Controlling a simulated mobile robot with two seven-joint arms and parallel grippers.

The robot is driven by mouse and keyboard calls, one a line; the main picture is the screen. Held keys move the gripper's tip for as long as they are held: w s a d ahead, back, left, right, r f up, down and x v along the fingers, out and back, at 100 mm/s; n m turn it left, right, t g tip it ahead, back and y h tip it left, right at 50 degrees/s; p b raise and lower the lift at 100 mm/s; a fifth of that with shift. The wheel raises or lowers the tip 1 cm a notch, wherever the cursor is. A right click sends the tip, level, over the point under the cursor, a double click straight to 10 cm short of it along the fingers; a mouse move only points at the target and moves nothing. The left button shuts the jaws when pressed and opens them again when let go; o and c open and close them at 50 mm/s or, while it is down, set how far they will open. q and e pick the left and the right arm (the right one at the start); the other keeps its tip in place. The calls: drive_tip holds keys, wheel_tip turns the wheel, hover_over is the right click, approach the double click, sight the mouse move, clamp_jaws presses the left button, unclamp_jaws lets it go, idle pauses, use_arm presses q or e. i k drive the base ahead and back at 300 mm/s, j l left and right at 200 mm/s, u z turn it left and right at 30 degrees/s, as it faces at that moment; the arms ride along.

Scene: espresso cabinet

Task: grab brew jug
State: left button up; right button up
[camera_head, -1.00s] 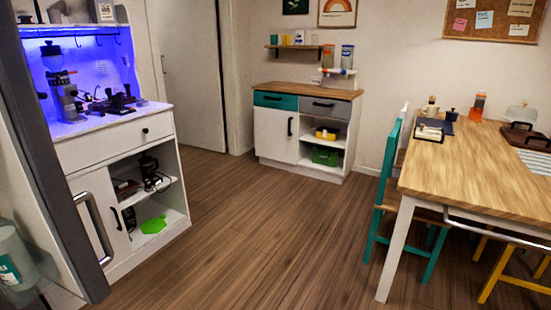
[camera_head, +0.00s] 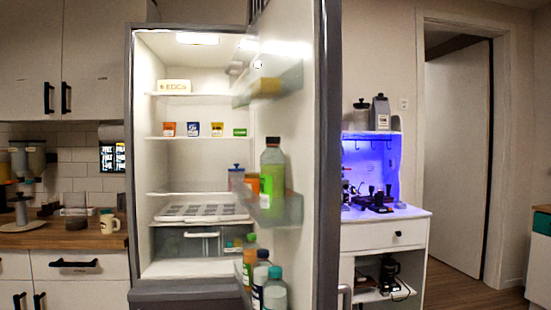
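I cannot tell for certain which thing is the brew jug. A clear container with a blue lid (camera_head: 236,178) stands on a shelf inside the open fridge (camera_head: 131,170), partly hidden by the door. A tall green bottle with a dark cap (camera_head: 272,180) stands in a door bin. A dark pot-like appliance (camera_head: 389,270) sits on the lower shelf of the blue-lit espresso cabinet (camera_head: 382,234). Neither of my grippers is in view.
The fridge door (camera_head: 327,150) stands open and hides part of the interior. Several bottles (camera_head: 274,290) fill its lower bin. A wooden counter (camera_head: 60,237) with a mug (camera_head: 109,222) lies at left. A doorway and some open floor are at right.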

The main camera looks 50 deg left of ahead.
sight(75, 202)
drive_tip(key=u, duration=0.4)
drive_tip(key=i+u, duration=0.15)
drive_tip(key=u, duration=0.65)
drive_tip(key=i+l+u, duration=0.1)
drive_tip(key=u, duration=0.3)
drive_tip(key=i+l+u, duration=0.4)
drive_tip(key=l, duration=0.15)
drive_tip(key=i+l+u, duration=0.2)
drive_tip(key=l+u, duration=0.2)
drive_tip(key=l, duration=0.25)
drive_tip(key=i+l+u, duration=0.2)
drive_tip(key=l, duration=0.2)
drive_tip(key=l+u, duration=0.2)
drive_tip(key=l, duration=0.15)
drive_tip(key=i+j, duration=0.3)
drive_tip(key=j, duration=1.1)
drive_tip(key=i+j, duration=0.15)
drive_tip(key=j, duration=0.4)
drive_tip(key=i+j, duration=0.1)
drive_tip(key=j, duration=0.5)
drive_tip(key=i+j+z, duration=0.1)
drive_tip(key=i, duration=0.4)
drive_tip(key=i+j, duration=0.3)
drive_tip(key=i, duration=0.2)
drive_tip(key=l+z, duration=0.05)
